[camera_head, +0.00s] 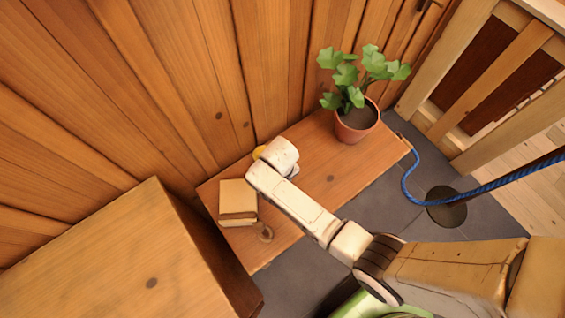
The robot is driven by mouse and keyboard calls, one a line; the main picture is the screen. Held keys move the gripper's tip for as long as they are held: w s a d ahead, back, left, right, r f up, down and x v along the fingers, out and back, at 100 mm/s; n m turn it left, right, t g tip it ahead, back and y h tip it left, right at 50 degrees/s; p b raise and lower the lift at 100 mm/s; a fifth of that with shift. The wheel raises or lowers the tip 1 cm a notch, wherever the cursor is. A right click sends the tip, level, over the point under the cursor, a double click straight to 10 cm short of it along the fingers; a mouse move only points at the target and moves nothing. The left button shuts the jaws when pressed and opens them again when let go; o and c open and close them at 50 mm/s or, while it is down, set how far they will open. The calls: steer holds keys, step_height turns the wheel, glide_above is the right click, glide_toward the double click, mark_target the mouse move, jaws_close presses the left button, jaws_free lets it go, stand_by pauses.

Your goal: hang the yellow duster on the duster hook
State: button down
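My gripper (276,158) is over the table at that spot, beside or above the yellow patch. Its fingers are hidden, so I cannot tell whether it is open or touching the yellow thing. A small dark fitting (423,5) on the wall at the top edge may be a hook, but it is too small to tell.
The table (320,165) bears a potted plant (357,122) at right and stacked books (238,201) at left. A large wooden box (110,255) stands lower left. A blue rope (470,190) crosses at right, near a slatted wooden barrier (490,85). Grey floor (385,200) shows between.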

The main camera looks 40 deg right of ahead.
steer(key=shift+f, duration=0.15)
steer(key=c, duration=0.9)
jaws_free()
steer(key=shift+c, duration=0.2)
steer(key=shift+f+b, duration=0.15)
steer(key=shift+b, duration=0.2)
step_height(320, 180, up, 11)
steer(key=a, duration=0.1)
